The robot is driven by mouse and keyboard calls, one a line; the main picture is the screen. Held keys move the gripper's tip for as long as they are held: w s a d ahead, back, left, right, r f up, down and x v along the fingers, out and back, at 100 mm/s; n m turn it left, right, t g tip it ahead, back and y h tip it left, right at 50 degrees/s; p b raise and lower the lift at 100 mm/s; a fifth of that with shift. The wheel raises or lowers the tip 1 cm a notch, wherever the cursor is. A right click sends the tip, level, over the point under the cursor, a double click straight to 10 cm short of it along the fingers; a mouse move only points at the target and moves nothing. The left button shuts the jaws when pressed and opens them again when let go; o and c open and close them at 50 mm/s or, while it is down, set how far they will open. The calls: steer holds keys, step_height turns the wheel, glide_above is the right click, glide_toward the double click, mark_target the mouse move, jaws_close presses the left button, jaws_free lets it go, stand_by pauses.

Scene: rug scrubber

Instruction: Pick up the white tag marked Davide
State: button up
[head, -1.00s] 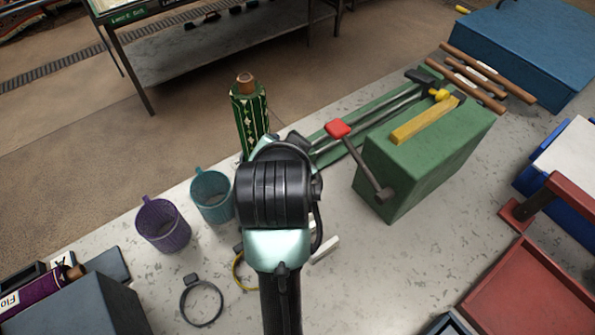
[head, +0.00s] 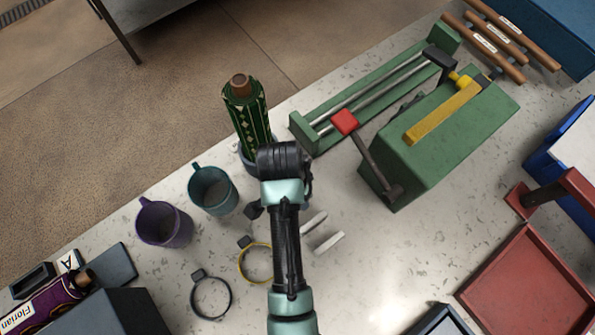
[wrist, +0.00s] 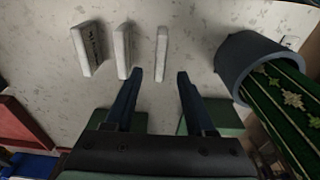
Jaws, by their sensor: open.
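Three white tags stand on the speckled table in the wrist view: a left one (wrist: 87,48) with dark lettering, a middle one (wrist: 123,50) and a thin right one (wrist: 162,53). The lettering is too small to read, so I cannot tell which is marked Davide. In the head view two white tags show right of my arm, an upper one (head: 313,222) and a lower one (head: 329,242). My gripper (wrist: 160,74) is open and empty, its fingertips just short of the thin right tag. In the head view my arm hides the gripper.
A green patterned rolled rug (head: 247,115) stands in a grey round holder (wrist: 232,58) close by my gripper. A green machine (head: 440,140) with a red-knobbed lever stands to the right. Teal (head: 213,190) and purple (head: 164,224) cups and rings lie left. A red tray (head: 530,285) is lower right.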

steer(key=shift+s+f, duration=0.15)
steer(key=shift+f, duration=0.25)
steer(key=f+p, duration=0.1)
steer(key=f, duration=0.3)
steer(key=shift+w, duration=0.2)
jaws_close()
